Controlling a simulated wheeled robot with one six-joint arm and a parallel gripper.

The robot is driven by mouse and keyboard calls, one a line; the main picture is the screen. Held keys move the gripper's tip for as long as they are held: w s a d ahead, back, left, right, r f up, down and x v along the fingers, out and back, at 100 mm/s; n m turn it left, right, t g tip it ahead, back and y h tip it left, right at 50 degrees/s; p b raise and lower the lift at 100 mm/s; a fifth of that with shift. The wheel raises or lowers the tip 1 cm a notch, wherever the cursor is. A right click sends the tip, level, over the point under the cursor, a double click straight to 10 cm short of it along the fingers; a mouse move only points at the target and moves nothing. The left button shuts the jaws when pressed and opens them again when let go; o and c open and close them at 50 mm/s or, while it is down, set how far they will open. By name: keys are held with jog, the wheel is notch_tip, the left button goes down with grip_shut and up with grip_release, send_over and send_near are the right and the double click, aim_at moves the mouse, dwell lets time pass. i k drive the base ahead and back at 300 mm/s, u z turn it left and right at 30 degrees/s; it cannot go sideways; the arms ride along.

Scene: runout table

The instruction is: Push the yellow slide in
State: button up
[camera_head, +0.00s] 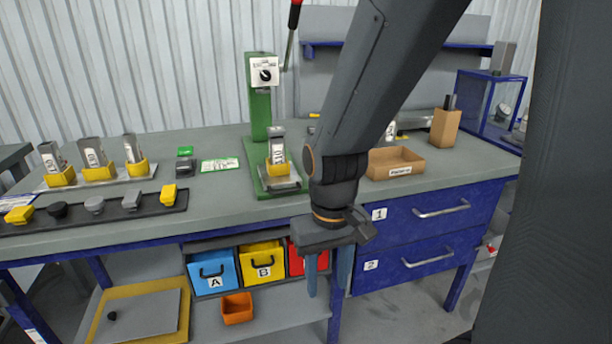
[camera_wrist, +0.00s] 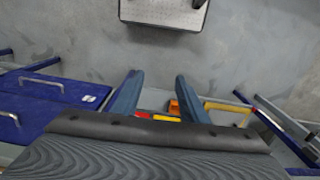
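A yellow drawer-like box (camera_head: 262,262) with a black handle and the letter B sits under the bench. It stands between a blue box A (camera_head: 212,271) and a red box (camera_head: 297,259). How far it sticks out is hard to tell. My gripper (camera_head: 327,285) points down in front of the bench, right of the yellow box and apart from it. It partly hides the red box. Its two blue fingers are spread with nothing between them. The wrist view shows the open fingers (camera_wrist: 158,88) and a small piece of the yellow box (camera_wrist: 167,118).
An orange bin (camera_head: 237,308) and a yellow-framed tray (camera_head: 96,326) are on the lower shelf. Blue drawers 1 (camera_head: 397,214) and 2 (camera_head: 385,267) are at the right. A green press (camera_head: 260,105) and several yellow holders stand on the bench top.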

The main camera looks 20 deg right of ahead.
aim_at(280, 176)
jog(key=z, duration=0.55)
jog(key=k, duration=0.65)
jog(key=z, duration=0.7)
jog(key=i, duration=1.2)
jog(key=u, duration=0.7)
